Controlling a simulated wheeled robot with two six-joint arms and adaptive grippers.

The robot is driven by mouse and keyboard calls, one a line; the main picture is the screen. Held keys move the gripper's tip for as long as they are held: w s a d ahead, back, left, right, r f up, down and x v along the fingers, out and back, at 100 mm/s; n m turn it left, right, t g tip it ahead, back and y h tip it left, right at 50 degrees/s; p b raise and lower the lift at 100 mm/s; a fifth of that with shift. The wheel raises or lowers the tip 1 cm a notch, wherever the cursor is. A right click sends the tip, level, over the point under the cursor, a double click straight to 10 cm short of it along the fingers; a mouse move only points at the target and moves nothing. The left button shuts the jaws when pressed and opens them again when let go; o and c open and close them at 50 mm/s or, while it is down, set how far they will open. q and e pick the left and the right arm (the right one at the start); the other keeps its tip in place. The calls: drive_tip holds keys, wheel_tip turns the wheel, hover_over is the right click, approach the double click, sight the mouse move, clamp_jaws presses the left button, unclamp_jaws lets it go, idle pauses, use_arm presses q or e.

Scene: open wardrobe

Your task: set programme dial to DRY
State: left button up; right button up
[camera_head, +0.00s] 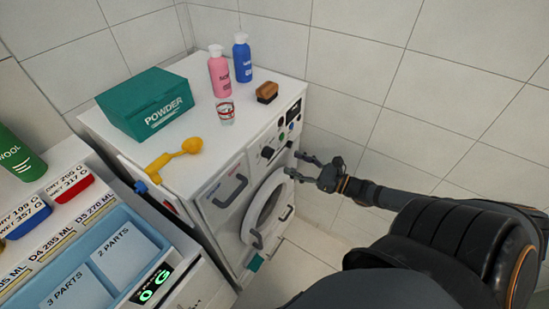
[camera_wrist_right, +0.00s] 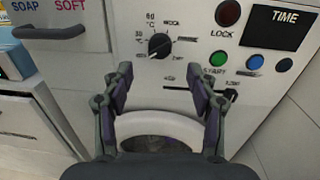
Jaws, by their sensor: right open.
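The white washing machine (camera_head: 205,175) has a round black dial (camera_wrist_right: 159,46) on its front panel. In the wrist view it lies ahead of and between my open fingers, with small labels around it. Its lettering is blurred, and I cannot tell for sure where the pointer is set. The dial also shows small in the head view (camera_head: 267,152). My right gripper (camera_head: 297,164) is open and empty in front of the panel's right side, apart from the dial; it also shows in the wrist view (camera_wrist_right: 159,85). My left gripper is not in view.
Beside the dial are a red LOCK light (camera_wrist_right: 228,13), a green button (camera_wrist_right: 218,59), a dark TIME display (camera_wrist_right: 272,27) and a black lever (camera_wrist_right: 224,98). The drawer handle (camera_wrist_right: 48,33) is left. The round door (camera_head: 268,208) is below. Bottles and a powder box (camera_head: 148,100) stand on top.

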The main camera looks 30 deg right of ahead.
sight(270, 155)
drive_tip(key=b+x, duration=0.1)
drive_tip(key=x, duration=0.1)
drive_tip(key=b+x, duration=0.2)
drive_tip(key=f+b+x, duration=0.1)
drive_tip(key=b+x, duration=0.1)
drive_tip(key=x, duration=0.1)
drive_tip(key=shift+a, duration=0.1)
drive_tip(key=shift+w+a+r, duration=0.15)
drive_tip(key=shift+w+r, duration=0.25)
drive_tip(key=c, duration=1.1)
drive_tip(key=shift+c, duration=0.2)
